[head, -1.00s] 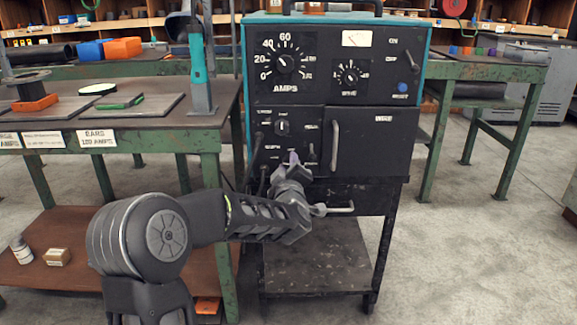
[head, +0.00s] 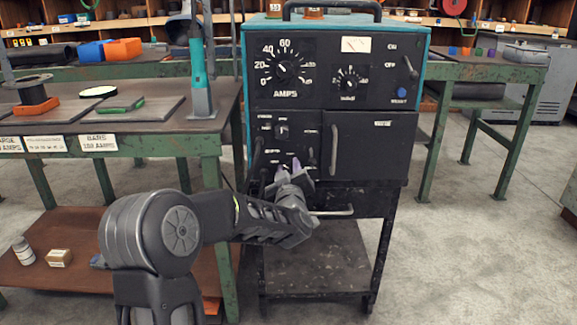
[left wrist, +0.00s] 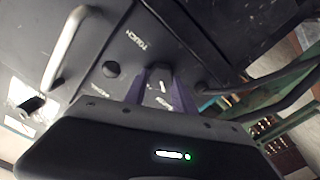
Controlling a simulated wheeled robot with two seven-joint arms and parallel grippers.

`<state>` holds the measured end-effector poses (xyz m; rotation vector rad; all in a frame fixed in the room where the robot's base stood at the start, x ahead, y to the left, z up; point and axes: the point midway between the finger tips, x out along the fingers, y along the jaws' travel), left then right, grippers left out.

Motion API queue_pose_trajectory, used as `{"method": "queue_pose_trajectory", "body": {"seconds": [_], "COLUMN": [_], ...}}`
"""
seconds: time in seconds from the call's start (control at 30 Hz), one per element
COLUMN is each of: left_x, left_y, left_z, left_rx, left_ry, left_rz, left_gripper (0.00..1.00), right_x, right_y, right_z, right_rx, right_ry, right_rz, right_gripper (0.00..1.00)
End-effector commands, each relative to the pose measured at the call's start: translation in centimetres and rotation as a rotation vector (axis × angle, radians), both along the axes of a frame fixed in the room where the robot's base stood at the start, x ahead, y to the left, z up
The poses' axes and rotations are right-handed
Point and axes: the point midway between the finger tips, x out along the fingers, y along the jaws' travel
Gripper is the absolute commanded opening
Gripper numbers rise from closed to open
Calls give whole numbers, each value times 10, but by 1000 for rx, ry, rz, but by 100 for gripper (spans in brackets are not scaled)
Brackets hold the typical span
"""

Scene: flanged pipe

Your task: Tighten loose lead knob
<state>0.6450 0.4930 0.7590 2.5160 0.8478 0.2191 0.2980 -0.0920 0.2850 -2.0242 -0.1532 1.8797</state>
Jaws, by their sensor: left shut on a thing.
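A black welding machine with teal edges (head: 365,150) stands on a dark cart, its dials and small controls facing me. My left gripper (head: 288,169) is at the lower left panel of the machine, its purple fingertips against the sockets there. In the left wrist view the two purple fingers (left wrist: 159,88) point at the panel and are shut on a small lead knob that they mostly hide. A round black knob (left wrist: 111,69) sits beside them to the left. To the right a dark cable (left wrist: 262,82) leaves the panel. My right gripper is not in view.
A light door handle (head: 334,149) is right of the panel, and a drawer handle (head: 333,211) lies just below the gripper. A green-framed bench (head: 215,147) stands close on the left. Open floor (head: 455,240) lies to the right.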

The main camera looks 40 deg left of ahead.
Motion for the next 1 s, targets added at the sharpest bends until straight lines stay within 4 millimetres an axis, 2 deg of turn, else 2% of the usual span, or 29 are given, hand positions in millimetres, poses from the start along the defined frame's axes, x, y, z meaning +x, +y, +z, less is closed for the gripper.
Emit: {"method": "queue_pose_trajectory", "body": {"seconds": [0.7,1.0], "left_x": [2,3], "left_y": [-3,-4], "left_z": [3,1], "left_rx": [540,715], "left_ry": [413,545], "left_rz": [-2,-2], "left_gripper": [0,0], "right_x": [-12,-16], "right_y": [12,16], "right_z": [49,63], "right_rx": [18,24], "right_ry": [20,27], "right_rz": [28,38], "right_gripper": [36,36]}}
